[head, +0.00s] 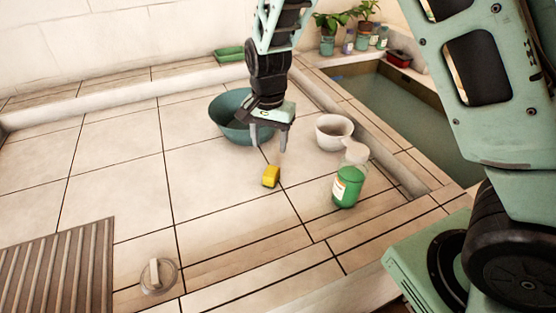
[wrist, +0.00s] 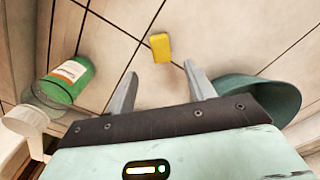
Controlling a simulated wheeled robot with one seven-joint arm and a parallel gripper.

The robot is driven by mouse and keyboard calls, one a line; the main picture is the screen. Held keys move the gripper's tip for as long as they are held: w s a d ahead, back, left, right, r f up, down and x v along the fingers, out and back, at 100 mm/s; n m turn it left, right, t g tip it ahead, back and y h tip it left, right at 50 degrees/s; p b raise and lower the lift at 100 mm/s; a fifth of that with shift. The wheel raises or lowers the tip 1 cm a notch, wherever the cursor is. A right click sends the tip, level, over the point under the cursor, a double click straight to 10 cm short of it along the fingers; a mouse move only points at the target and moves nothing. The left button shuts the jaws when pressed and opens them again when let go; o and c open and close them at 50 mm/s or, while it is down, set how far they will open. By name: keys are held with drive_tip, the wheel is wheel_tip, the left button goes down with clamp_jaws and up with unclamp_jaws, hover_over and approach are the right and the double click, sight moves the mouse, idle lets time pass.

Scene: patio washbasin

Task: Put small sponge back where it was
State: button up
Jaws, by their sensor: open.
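A small yellow sponge (head: 271,176) lies on the tiled surface, in front of the teal basin and left of the green bottle. In the wrist view the sponge (wrist: 160,47) is beyond the fingertips, roughly in line with the gap between them. My gripper (head: 269,145) is open and empty, above the tiles and apart from the sponge. Its two fingers (wrist: 164,82) are spread in the wrist view, with nothing between them.
A green bottle (head: 348,188), a white bowl (head: 331,133) and a teal basin (head: 222,118) stand nearby. A round dish (head: 170,283) is at front, a slatted board (head: 62,270) at left. A green tray (head: 229,55) and a water trough (head: 395,108) lie behind.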

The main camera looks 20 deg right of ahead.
drive_tip(key=s+a+r+n+y, duration=0.1)
drive_tip(key=s+a+r+n, duration=0.3)
drive_tip(key=s, duration=0.4)
drive_tip(key=s+a+r+n, duration=0.3)
drive_tip(key=s+r+n, duration=0.15)
drive_tip(key=s, duration=0.35)
drive_tip(key=s+d+r+n, duration=0.1)
drive_tip(key=s+r+n, duration=0.1)
drive_tip(key=s+n, duration=0.5)
drive_tip(key=s, duration=0.4)
drive_tip(key=shift+s+d+n+h, duration=0.15)
drive_tip(key=shift+s+n+h, duration=0.1)
drive_tip(key=shift+n+h, duration=0.1)
drive_tip(key=shift+r+p, duration=0.6)
